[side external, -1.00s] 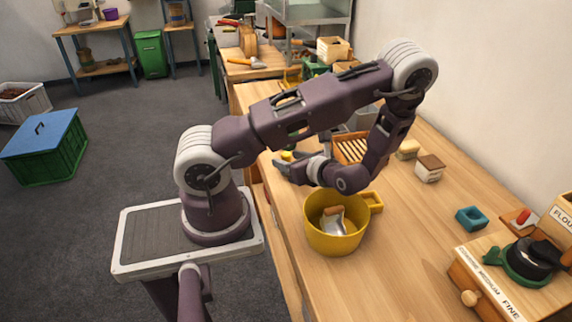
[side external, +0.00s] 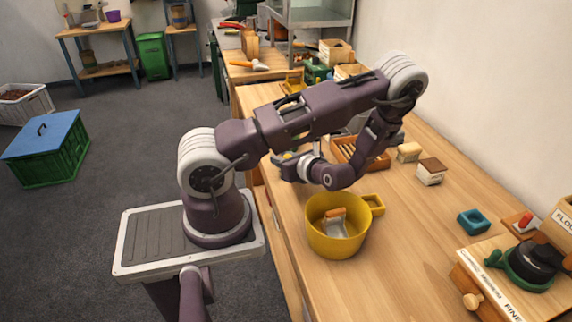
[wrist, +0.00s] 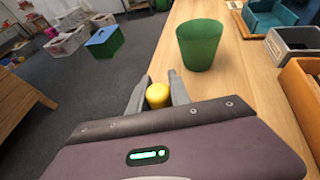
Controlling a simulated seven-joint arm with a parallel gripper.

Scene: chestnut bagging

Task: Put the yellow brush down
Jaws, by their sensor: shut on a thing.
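The yellow brush (wrist: 158,95) is between the two fingers of my gripper (wrist: 157,88) in the wrist view. Only its rounded yellow end shows; the rest, bristles included, is hidden. My gripper is shut on it. In the side view my gripper (side external: 281,162) is over the left edge area of the wooden bench (side external: 420,240), behind the yellow pot, with a small bit of yellow at its fingers. I cannot tell whether the brush touches the bench.
A yellow pot (side external: 338,246) with a scoop inside stands in front of my gripper. A green bin (wrist: 200,45) stands on the bench beyond my fingers in the wrist view. A slatted wooden tray (side external: 346,153) lies behind my wrist. Bare bench surrounds the pot's right side.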

